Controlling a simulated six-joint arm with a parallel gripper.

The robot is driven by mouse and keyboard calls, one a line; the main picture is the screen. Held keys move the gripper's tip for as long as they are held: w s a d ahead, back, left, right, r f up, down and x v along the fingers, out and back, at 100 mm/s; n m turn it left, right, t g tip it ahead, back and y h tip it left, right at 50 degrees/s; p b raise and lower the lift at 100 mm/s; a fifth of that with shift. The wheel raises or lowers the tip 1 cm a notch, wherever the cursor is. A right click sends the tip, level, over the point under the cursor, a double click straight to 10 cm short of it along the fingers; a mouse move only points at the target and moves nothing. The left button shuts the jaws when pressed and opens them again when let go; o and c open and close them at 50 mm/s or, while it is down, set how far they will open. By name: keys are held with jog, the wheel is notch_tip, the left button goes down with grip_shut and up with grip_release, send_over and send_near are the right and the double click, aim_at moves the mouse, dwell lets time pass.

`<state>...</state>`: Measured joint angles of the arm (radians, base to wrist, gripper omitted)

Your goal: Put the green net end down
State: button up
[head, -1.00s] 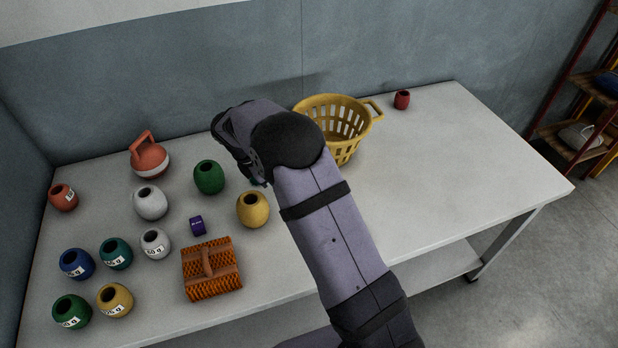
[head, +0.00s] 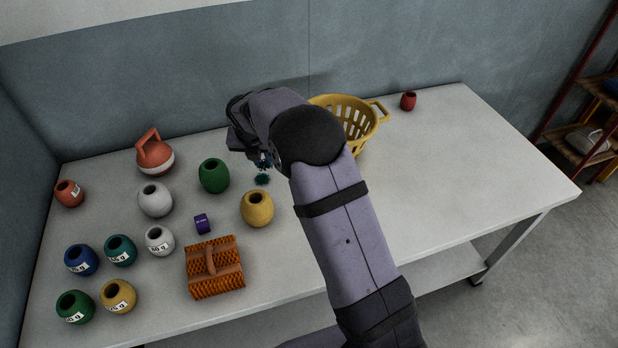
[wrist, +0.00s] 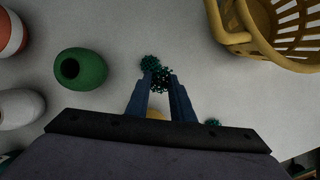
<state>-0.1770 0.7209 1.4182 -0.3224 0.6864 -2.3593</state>
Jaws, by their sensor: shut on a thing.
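The green net end (wrist: 161,80) is a dark teal, frayed tuft of mesh. In the wrist view it sits between the fingertips of my gripper (wrist: 160,86), which is shut on it. In the head view the net (head: 262,180) hangs below my gripper (head: 262,160), over the table between the green float and the yellow basket. I cannot tell whether its lower end touches the table. My arm hides part of the area behind.
A green float (head: 214,176) and a yellow float (head: 257,208) stand close by on the left and in front. A yellow basket (head: 376,121) is at the back right. Several other floats and an orange brush-like block (head: 215,283) fill the left.

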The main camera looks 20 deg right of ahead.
jog(key=shift+f+p, duration=0.7)
jog(key=shift+f, duration=4.3)
grip_shut()
jog(key=o, duration=1)
grip_release()
jog(key=shift+r, duration=0.1)
